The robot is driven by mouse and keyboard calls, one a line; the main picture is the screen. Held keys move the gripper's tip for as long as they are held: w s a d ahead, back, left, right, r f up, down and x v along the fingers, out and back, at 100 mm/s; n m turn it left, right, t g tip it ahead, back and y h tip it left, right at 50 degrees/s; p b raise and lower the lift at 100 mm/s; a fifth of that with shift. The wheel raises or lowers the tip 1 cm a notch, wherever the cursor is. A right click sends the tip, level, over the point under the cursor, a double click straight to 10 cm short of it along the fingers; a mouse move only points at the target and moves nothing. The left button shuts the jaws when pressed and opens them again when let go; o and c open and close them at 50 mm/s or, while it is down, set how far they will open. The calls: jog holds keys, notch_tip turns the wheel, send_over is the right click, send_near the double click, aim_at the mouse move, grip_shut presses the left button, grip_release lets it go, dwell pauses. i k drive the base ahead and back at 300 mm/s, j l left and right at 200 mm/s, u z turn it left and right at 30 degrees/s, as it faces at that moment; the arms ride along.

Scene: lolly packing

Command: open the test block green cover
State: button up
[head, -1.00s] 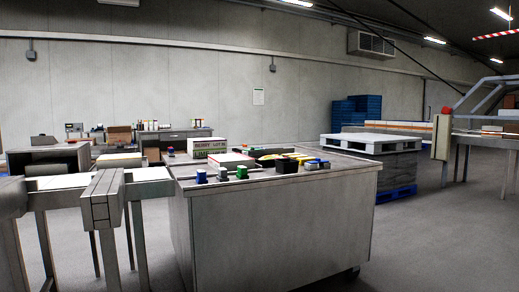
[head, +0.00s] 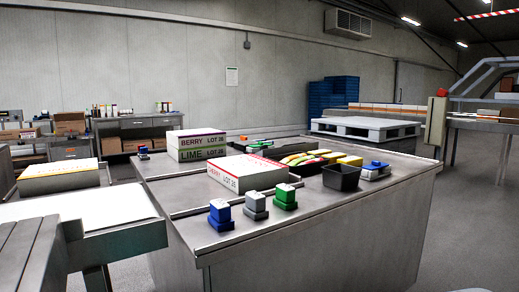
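A small green block (head: 285,197) with a pale top stands near the front edge of a grey metal table (head: 330,205). It is the rightmost of three similar blocks in a row. A grey block (head: 256,206) and a blue block (head: 221,215) stand to its left, apart from it. I cannot tell from here which part of the green block is a cover, or whether it is open or shut. My gripper is not in view.
A BERRY LOT box (head: 248,173) lies behind the blocks. Stacked BERRY and LIME boxes (head: 197,145) stand farther back. A black bin (head: 341,177) is to the right. A conveyor (head: 85,215) fills the left front. Floor (head: 465,230) is clear at right.

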aim_at(260, 144)
jog(key=i+l+z, duration=0.15)
jog(key=i, duration=0.35)
jog(key=i+l+z, duration=0.3)
jog(key=l+z, duration=0.15)
jog(key=i+l+z, duration=1)
jog(key=i+z, duration=0.25)
jog(key=i+l, duration=0.1)
jog(key=i, duration=0.9)
jog(key=i+l, duration=0.1)
jog(key=i, duration=0.85)
jog(key=i+j+u, duration=0.1)
jog(key=i+u, duration=0.2)
jog(key=u, duration=0.15)
jog(key=i+u, duration=0.3)
jog(key=u, duration=0.15)
jog(key=i+u, duration=0.3)
jog(key=u, duration=0.2)
jog(key=i+l+u, duration=0.25)
jog(key=u, duration=0.2)
jog(key=i+u, duration=0.2)
jog(key=u, duration=0.25)
jog(key=i+u, duration=0.2)
jog(key=u, duration=0.3)
jog(key=i+l+u, duration=0.1)
jog(key=u, duration=0.35)
jog(key=i+l+u, duration=0.2)
jog(key=u, duration=0.3)
jog(key=i+l+u, duration=0.2)
jog(key=u, duration=0.25)
